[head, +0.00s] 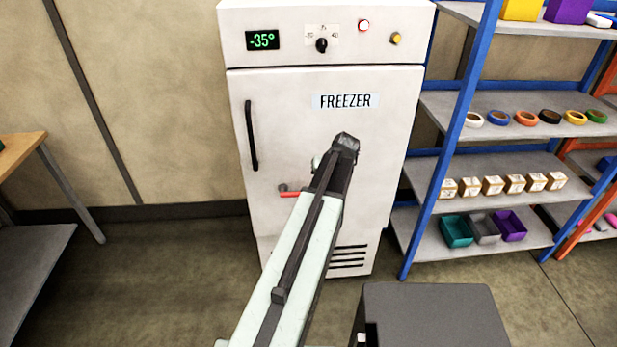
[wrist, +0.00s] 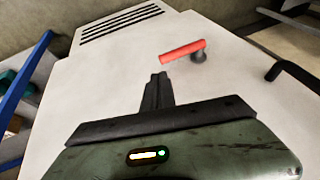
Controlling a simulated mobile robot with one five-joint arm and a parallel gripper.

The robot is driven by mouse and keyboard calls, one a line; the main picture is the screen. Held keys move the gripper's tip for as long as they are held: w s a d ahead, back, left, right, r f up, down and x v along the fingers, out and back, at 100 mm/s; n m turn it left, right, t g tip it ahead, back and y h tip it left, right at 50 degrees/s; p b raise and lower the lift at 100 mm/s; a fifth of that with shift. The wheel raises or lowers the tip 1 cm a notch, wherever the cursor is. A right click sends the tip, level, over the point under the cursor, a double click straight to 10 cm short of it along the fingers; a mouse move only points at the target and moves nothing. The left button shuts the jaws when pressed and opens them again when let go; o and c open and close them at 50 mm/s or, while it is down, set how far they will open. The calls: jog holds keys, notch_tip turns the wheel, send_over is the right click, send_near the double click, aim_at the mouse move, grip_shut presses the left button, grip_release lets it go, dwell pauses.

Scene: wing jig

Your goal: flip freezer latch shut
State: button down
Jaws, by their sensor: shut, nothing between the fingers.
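The white freezer (head: 300,110) stands ahead with its door closed against the body. Its latch is a red lever (head: 289,194) on a grey pivot, low on the left side of the door. The lever lies about level, reaching right from the pivot; my arm stands close to its right end. In the wrist view the red lever (wrist: 181,50) and its pivot show just beyond my gripper (wrist: 158,78). My gripper is shut and empty, with its tips pointing at the door beside the lever's free end. A gap shows between tips and lever. In the head view my arm hides the fingers.
A black door handle (head: 251,135) stands above the latch; it also shows in the wrist view (wrist: 292,75). Blue-framed shelves (head: 470,100) with tape rolls, boxes and bins stand right of the freezer. A workbench (head: 22,150) is at left. Floor between is clear.

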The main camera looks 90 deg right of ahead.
jog(key=s+r+p, duration=0.1)
jog(key=s+a+r, duration=0.1)
jog(key=s, duration=0.1)
jog(key=shift+a+r+p, duration=0.2)
jog(key=shift+r+p, duration=0.15)
